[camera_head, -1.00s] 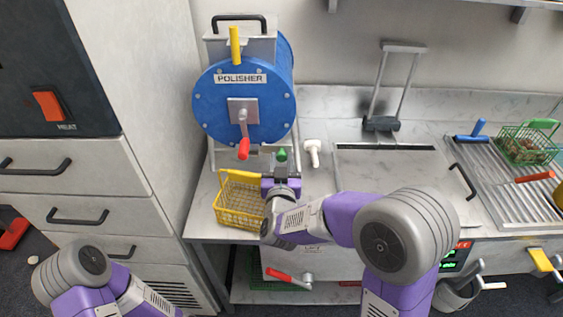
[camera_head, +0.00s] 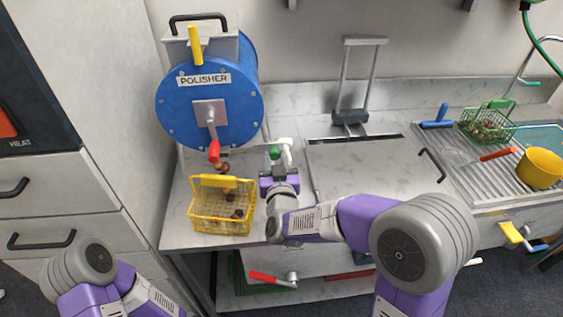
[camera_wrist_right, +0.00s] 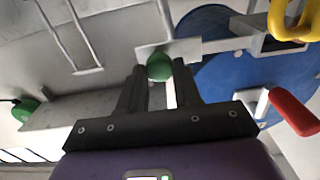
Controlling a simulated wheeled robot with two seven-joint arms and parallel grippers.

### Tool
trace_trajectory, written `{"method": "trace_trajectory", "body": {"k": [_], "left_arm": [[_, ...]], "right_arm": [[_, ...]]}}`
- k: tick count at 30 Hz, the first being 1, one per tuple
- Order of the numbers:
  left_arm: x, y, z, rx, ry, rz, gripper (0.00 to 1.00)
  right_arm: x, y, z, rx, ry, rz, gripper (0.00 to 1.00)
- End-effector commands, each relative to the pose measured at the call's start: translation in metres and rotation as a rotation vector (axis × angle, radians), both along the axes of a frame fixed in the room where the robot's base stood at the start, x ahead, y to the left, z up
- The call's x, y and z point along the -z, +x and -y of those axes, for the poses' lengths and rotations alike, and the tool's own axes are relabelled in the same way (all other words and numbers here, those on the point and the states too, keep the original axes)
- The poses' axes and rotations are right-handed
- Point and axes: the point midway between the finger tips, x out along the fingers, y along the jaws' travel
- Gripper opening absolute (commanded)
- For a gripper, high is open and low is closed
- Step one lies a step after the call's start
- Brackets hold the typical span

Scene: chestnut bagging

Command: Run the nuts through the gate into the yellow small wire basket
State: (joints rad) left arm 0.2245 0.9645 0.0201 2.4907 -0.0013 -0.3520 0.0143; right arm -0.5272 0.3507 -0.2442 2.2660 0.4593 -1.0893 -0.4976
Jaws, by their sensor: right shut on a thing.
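The blue polisher drum (camera_head: 235,112) stands on the counter with a red-handled crank on its front. Brown chestnuts (camera_head: 223,168) show below the drum, above the yellow small wire basket (camera_head: 207,216). Several more chestnuts (camera_head: 237,213) are in the basket, which sits upright with its yellow handle raised. My right gripper (camera_head: 277,166) is right of the basket, shut on the green gate knob (camera_head: 274,152). In the right wrist view the green knob (camera_wrist_right: 159,67) is at the fingertips. My left arm shows at lower left, its gripper out of view.
A white handle-like piece (camera_head: 286,150) stands beside the knob. To the right are a steel counter top, a green wire basket with nuts (camera_head: 487,126), a red-handled strainer (camera_head: 497,154) and a yellow pot (camera_head: 540,168). Drawers stand at the left.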

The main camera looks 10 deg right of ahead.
Motion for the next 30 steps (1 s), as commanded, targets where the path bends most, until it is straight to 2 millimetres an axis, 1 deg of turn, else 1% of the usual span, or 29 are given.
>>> {"method": "trace_trajectory", "body": {"k": [1,7,8,12,20,23,26,30], "left_arm": [[0.0,0.0,0.0,-0.001,0.0,0.0,0.0],[0.0,0.0,0.0,-0.001,0.0,0.0,0.0],[0.0,0.0,0.0,-0.001,0.0,0.0,0.0],[0.0,0.0,0.0,-0.001,0.0,0.0,0.0],[0.0,0.0,0.0,-0.001,0.0,0.0,0.0],[-0.001,0.0,0.0,-0.001,0.0,0.0,0.0],[-0.003,0.0,0.0,0.0,0.0,0.0,0.0],[-0.006,0.0,0.0,0.0,0.0,0.0,0.0]], "right_arm": [[0.001,0.0,0.003,0.007,-0.001,-0.002,0.0],[0.0,0.0,0.005,0.012,-0.002,-0.002,0.0],[0.0,0.0,0.006,0.014,-0.002,-0.002,0.37],[0.0,0.0,0.006,0.012,-0.002,-0.001,0.58],[0.0,-0.001,0.004,0.01,-0.002,-0.001,0.58],[0.0,-0.006,0.003,0.009,-0.002,-0.001,0.58],[-0.001,-0.018,0.001,0.007,-0.001,-0.002,0.58],[-0.001,-0.041,-0.001,0.007,-0.001,-0.001,0.58]]}}
